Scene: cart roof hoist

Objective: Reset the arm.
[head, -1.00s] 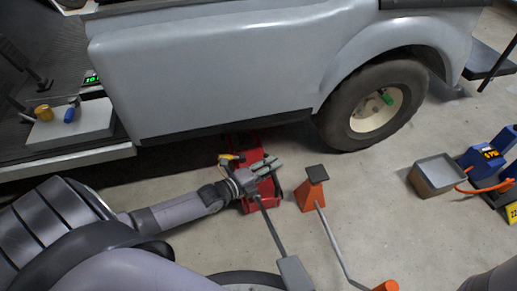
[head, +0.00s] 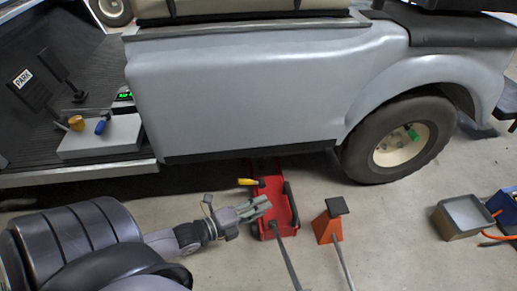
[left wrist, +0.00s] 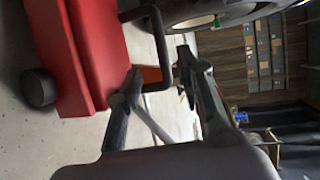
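My left arm comes in from the left in the head view. Its gripper (head: 262,207) is beside the left edge of the red floor jack (head: 268,187), overlapping it in the picture. Whether a finger touches the jack I cannot tell. My right gripper is not in view.
The grey cart (head: 240,90) stands behind, with its wheel (head: 395,140) on the floor. An orange stand (head: 327,228) with a dark top is right of the jack. A grey tray (head: 464,216) is at the far right. Bare floor lies between stand and tray.

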